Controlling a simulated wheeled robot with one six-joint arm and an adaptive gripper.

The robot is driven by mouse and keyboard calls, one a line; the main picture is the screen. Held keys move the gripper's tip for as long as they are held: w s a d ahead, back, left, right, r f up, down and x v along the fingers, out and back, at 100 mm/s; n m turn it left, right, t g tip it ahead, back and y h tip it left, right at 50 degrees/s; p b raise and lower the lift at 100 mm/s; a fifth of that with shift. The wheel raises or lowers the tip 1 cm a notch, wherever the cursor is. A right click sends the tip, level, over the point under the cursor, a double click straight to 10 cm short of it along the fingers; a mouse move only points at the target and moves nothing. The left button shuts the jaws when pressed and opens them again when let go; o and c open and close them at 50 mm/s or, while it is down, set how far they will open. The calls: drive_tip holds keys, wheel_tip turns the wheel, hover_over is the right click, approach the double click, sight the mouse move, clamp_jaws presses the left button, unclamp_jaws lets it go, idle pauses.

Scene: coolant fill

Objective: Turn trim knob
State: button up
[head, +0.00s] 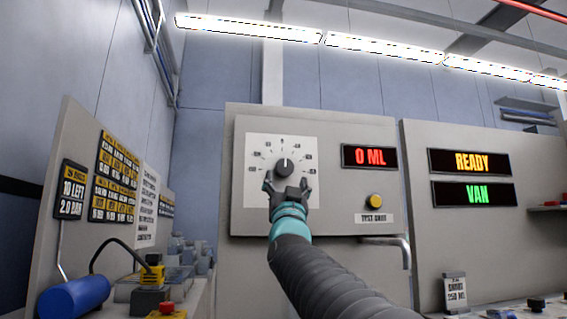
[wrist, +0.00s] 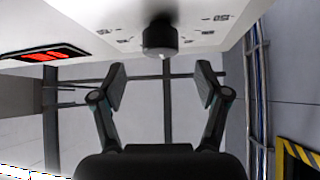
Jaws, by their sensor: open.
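The trim knob (head: 284,167) is a dark round knob with a pale pointer line, on a white dial plate (head: 255,190) with scale marks. The pointer looks close to straight up in the head view. The knob (wrist: 160,36) also shows in the wrist view, standing out from the plate at the top. My gripper (head: 287,187) is just below the knob in the head view. In the wrist view my gripper (wrist: 161,84) has its two fingers spread wide, with nothing between them. The knob lies beyond the fingertips, roughly centred between them and apart from both.
A red "0 ML" display (head: 370,156) and a yellow button (head: 375,201) sit right of the dial. A metal spout (head: 400,245) juts out below. A panel reads "READY" (head: 470,162) and "VAN" (head: 477,194). A blue cylinder (head: 75,297) lies at lower left.

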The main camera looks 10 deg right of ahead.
sight(285, 169)
drive_tip(key=p+x, duration=0.2)
drive_tip(key=x, duration=0.4)
drive_tip(key=shift+w+r, duration=0.3)
drive_tip(key=c, duration=1.2)
drive_tip(key=shift+o, duration=0.2)
